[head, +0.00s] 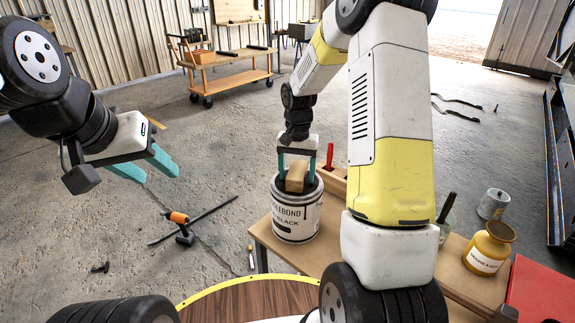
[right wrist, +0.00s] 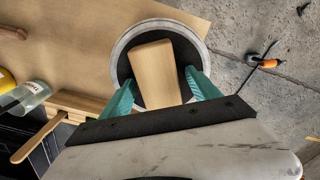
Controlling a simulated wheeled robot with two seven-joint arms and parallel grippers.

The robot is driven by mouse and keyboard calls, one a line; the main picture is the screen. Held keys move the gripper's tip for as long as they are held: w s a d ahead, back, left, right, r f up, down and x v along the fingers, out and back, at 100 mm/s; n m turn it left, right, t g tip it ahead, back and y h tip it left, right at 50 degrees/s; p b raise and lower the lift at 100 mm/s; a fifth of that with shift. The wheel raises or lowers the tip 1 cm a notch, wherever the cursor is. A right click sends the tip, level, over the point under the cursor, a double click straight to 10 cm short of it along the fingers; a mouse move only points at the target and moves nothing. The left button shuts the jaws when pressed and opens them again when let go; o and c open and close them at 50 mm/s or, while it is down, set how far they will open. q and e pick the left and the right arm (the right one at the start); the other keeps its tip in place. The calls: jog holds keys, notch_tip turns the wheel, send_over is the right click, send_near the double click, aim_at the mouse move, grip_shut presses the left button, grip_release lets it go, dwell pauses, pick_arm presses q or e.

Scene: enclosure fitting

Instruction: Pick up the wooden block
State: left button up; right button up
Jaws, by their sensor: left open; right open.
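The wooden block (head: 296,177) sits on top of a labelled paint can (head: 297,217) at the near workbench. In the right wrist view the block (right wrist: 155,74) lies over the can's dark top, slightly tilted in the picture. My right gripper (head: 297,175) is open, with its teal fingers on either side of the block; in the right wrist view the fingertips (right wrist: 158,88) flank its lower part. A gap shows at the right finger; contact at the left is unclear. My left gripper (head: 150,168) is open and empty over the floor at the left.
My right arm hides part of the bench. An orange drill (head: 179,222) lies on the floor. A wooden cart (head: 228,72) stands at the back.

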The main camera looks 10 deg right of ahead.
grip_shut()
jog(key=shift+r, duration=0.1)
